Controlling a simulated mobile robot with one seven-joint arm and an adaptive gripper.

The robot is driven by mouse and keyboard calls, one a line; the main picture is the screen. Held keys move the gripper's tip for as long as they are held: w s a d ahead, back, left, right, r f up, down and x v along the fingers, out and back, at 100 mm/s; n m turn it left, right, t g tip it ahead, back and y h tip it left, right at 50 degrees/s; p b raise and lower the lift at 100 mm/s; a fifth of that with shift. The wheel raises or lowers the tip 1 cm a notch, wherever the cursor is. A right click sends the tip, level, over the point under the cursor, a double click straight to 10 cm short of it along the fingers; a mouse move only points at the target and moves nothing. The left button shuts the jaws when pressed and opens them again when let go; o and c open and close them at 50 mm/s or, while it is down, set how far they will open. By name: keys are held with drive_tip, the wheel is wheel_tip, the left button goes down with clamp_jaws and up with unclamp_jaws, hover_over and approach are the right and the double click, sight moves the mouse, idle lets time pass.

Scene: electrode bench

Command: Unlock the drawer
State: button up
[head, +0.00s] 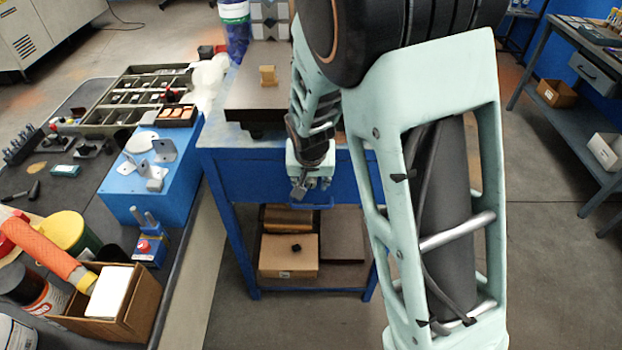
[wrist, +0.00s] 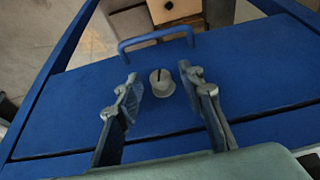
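The blue drawer front (wrist: 75,105) fills much of the wrist view. A small grey lock knob (wrist: 166,100) with a dark slot sits on it, and a blue bar handle (wrist: 155,38) is just beyond. The slot runs roughly up and down in the wrist view. My gripper (wrist: 160,82) is open, one finger on each side of the knob, with a visible gap on both sides. In the head view my gripper (head: 312,188) is in front of the blue bench's drawer front (head: 238,182). The knob is hidden there. The drawer looks shut.
The bench top (head: 245,100) holds a small yellowish block (head: 267,75). Cardboard boxes (head: 289,256) lie on the shelf below. A cluttered table with a blue box (head: 150,185) stands at left. Another bench (head: 570,125) is at right, with clear floor between.

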drive_tip(key=shift+c, duration=0.6)
clamp_jaws()
